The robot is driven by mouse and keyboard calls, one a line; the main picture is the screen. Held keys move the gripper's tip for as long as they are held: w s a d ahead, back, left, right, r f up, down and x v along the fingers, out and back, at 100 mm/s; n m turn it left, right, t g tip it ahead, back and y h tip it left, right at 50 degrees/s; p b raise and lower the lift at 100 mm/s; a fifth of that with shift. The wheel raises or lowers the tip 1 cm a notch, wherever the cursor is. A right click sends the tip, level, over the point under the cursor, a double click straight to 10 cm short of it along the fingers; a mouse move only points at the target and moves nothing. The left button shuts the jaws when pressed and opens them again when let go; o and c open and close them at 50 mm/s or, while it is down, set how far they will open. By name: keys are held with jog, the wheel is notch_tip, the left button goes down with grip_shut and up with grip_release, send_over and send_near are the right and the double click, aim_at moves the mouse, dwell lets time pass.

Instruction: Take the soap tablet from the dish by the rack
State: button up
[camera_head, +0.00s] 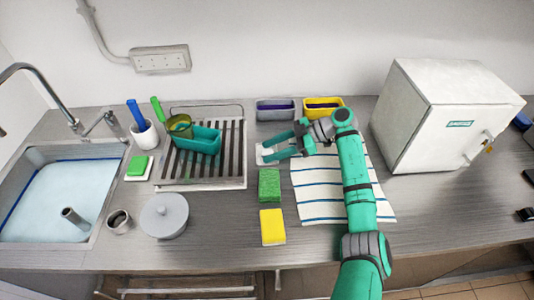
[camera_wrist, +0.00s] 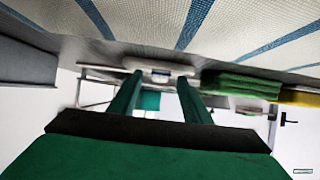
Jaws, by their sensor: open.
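A small white dish (camera_head: 262,160) lies just right of the rack (camera_head: 243,180), on the counter. In the wrist view the dish (camera_wrist: 165,67) lies ahead, past my fingertips, with a small dark bluish patch on it that may be the soap tablet (camera_wrist: 160,73); I cannot make out its shape. My gripper (camera_head: 268,149) is open and low over the counter, pointing left, its fingertips at the dish. In the wrist view my gripper (camera_wrist: 160,78) has its two fingers apart, one on each side of the dish's middle. The fingers partly hide the dish in the head view.
A green block on a white holder (camera_head: 138,167) is left of the rack. A teal bin (camera_head: 198,140) stands on the rack. Green (camera_head: 269,185) and yellow (camera_head: 272,226) sponges lie in front of my gripper. Two caddies (camera_head: 275,110) (camera_head: 323,108) stand behind; a striped towel (camera_head: 312,190) lies under my arm.

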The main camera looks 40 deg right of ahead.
grip_shut()
jog(key=shift+r, duration=0.15)
